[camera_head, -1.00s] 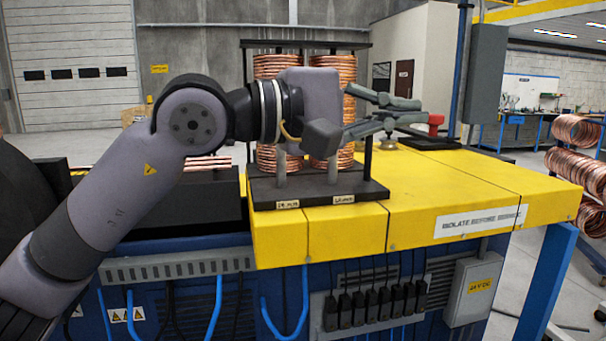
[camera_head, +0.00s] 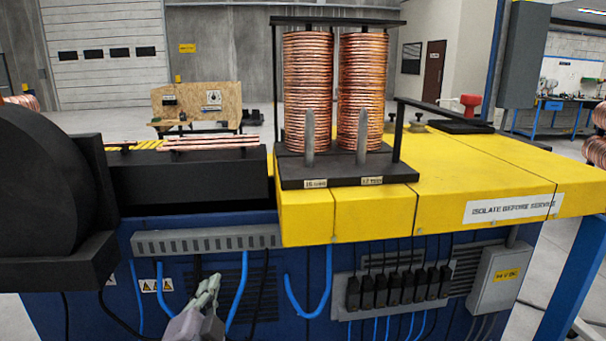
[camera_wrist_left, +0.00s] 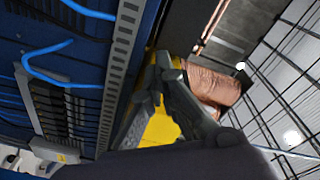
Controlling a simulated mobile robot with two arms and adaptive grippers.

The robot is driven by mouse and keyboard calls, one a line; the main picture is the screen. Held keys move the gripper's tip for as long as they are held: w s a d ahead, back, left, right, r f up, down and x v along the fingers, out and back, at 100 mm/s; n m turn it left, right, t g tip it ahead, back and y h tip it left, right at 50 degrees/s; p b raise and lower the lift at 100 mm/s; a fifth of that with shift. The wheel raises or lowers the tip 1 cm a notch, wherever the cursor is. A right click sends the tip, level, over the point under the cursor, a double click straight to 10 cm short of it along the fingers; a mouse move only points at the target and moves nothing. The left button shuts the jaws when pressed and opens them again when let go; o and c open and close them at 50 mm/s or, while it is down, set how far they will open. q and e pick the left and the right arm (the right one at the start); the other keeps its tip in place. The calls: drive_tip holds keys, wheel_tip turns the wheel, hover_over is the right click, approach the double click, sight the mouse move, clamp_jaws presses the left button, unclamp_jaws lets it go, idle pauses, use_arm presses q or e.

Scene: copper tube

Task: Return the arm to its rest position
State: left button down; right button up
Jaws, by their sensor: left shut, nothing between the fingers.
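My left gripper (camera_head: 208,292) shows at the bottom of the head view, low in front of the blue machine front, below the grey slotted cable duct (camera_head: 205,239). Its fingers point up and are shut with nothing between them. It also shows in the left wrist view (camera_wrist_left: 163,60), with the yellow top and copper coils beyond it. The rest of the left arm is out of the head view. My right gripper is not in view.
Two copper coil stacks (camera_head: 308,90) (camera_head: 361,92) stand on a black rack on the yellow machine top (camera_head: 470,170). A red knob (camera_head: 470,102) is at the back right. Copper tubes (camera_head: 208,143) lie on the black bed at left. Blue cables (camera_head: 311,310) hang on the machine front.

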use_arm(q)
drive_tip(key=s+a+f+n+g, duration=0.3)
drive_tip(key=s+f+g, duration=0.25)
drive_tip(key=f, duration=0.65)
drive_tip(key=s+f+n+g+h, duration=0.1)
drive_tip(key=s+f+n+g, duration=0.3)
drive_tip(key=s+f, duration=0.6)
drive_tip(key=s+f+n+g, duration=0.2)
drive_tip(key=s+f+g, duration=0.35)
drive_tip(key=s, duration=0.85)
wheel_tip(320, 180, down, 25)
drive_tip(key=s+g, duration=0.1)
drive_tip(key=s+a+f, duration=0.1)
drive_tip(key=s+f, duration=0.7)
drive_tip(key=f, duration=0.1)
drive_tip(key=s+a+f+g, duration=0.1)
drive_tip(key=s+a+f, duration=0.1)
drive_tip(key=s+f, duration=0.6)
drive_tip(key=shift+s+a+f+m, duration=0.25)
drive_tip(key=shift+s+f+m, duration=0.15)
drive_tip(key=shift+s, duration=0.35)
